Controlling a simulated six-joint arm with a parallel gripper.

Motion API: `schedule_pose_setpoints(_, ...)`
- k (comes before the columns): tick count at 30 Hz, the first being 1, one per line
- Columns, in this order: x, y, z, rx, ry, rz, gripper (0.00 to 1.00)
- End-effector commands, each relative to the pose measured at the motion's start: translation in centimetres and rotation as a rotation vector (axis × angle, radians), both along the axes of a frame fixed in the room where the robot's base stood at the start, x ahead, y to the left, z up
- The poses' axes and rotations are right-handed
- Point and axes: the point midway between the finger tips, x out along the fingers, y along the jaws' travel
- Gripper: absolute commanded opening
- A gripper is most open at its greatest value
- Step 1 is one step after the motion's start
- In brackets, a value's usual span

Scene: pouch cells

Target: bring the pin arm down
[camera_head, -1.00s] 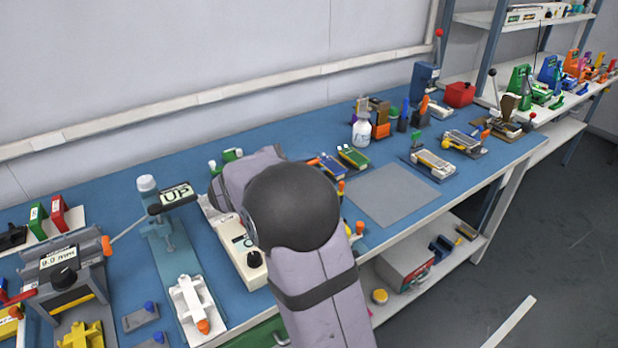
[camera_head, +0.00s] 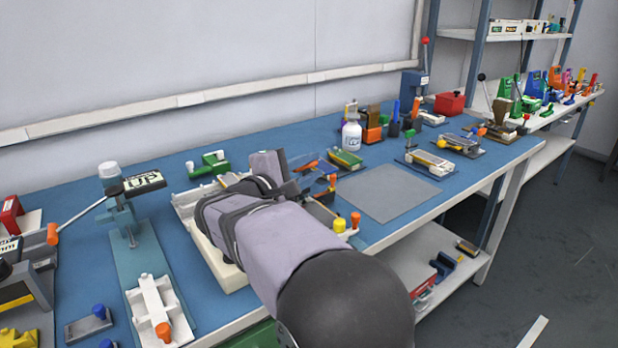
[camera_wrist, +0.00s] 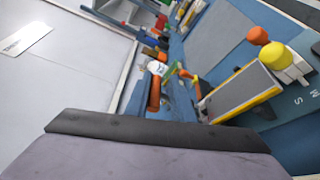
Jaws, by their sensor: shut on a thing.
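The pin arm fixture (camera_head: 322,212) stands at the middle of the bench, with a yellow knob (camera_head: 340,225) and an orange knob (camera_head: 355,219) at its front. In the wrist view a grey cell with a yellow edge (camera_wrist: 240,93) lies in it, beside the yellow knob (camera_wrist: 274,55). An orange handle (camera_wrist: 153,94) stands close beyond my wrist's dark edge. My gripper (camera_head: 290,180) is low at the fixture's far left side, partly hidden by my forearm. It is shut on what looks like the pin arm's handle; the fingertips are hard to make out.
A white bottle (camera_head: 352,135) stands farther back. A bare grey mat (camera_head: 388,191) lies right of the fixture.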

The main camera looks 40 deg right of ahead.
Motion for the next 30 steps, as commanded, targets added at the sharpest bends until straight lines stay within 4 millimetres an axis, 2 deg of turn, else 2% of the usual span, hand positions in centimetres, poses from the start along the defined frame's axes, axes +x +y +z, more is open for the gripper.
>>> schedule_pose_setpoints(17, 0.36, 0.36, 0.07, 0.002, -0.027, 0.017, 0.0)
schedule_pose_setpoints(18, 0.36, 0.35, 0.09, 0.001, -0.027, 0.018, 0.31)
schedule_pose_setpoints(19, 0.35, 0.34, 0.06, 0.001, -0.026, 0.018, 0.39)
schedule_pose_setpoints(30, 0.06, 0.35, 0.01, 0.002, -0.022, 0.01, 0.41)
